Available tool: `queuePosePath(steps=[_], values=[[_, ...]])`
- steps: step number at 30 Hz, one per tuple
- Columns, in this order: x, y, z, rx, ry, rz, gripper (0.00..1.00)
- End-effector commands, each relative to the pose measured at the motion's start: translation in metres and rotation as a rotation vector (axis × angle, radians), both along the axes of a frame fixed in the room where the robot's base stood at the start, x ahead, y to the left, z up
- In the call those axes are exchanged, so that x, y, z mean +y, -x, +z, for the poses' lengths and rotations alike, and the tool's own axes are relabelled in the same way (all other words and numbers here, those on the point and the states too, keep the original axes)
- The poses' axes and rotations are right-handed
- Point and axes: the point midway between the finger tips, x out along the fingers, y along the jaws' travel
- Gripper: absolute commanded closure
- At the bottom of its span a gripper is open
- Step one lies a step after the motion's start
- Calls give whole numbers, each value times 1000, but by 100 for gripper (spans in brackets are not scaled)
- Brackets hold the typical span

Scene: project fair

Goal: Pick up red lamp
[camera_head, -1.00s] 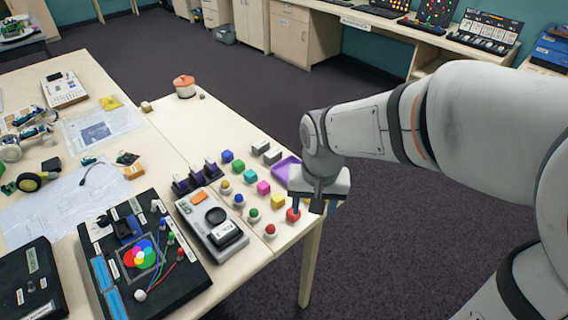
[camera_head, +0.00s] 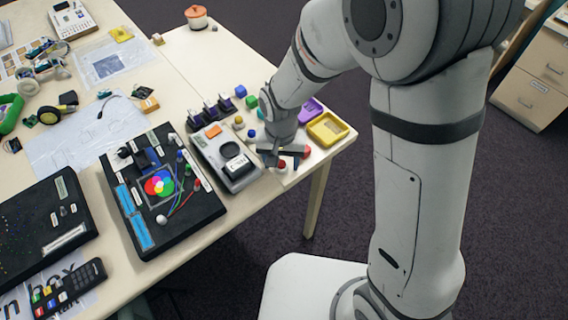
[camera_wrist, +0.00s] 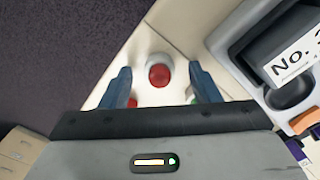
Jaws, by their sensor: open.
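The red lamp (camera_wrist: 159,75) is a round red dome on a white base. In the wrist view it shows between the two open fingers of my gripper (camera_wrist: 158,82), clear of both. In the head view the red lamp (camera_head: 281,164) is partly hidden below my gripper (camera_head: 282,157), near the table corner. My gripper points down and is empty. I cannot tell its exact height above the lamp.
A red cube (camera_head: 307,152) lies close beside one finger. A grey device (camera_head: 226,158) stands left of my gripper. The table's edge is close by the lamp.

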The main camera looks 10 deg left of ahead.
Motion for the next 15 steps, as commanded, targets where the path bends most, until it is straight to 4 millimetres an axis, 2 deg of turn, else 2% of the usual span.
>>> queuePosePath(steps=[9, 15], values=[[0, 0, -6, 0, 0, 1, 44], [0, 1, -6, 0, 0, 1, 60]])
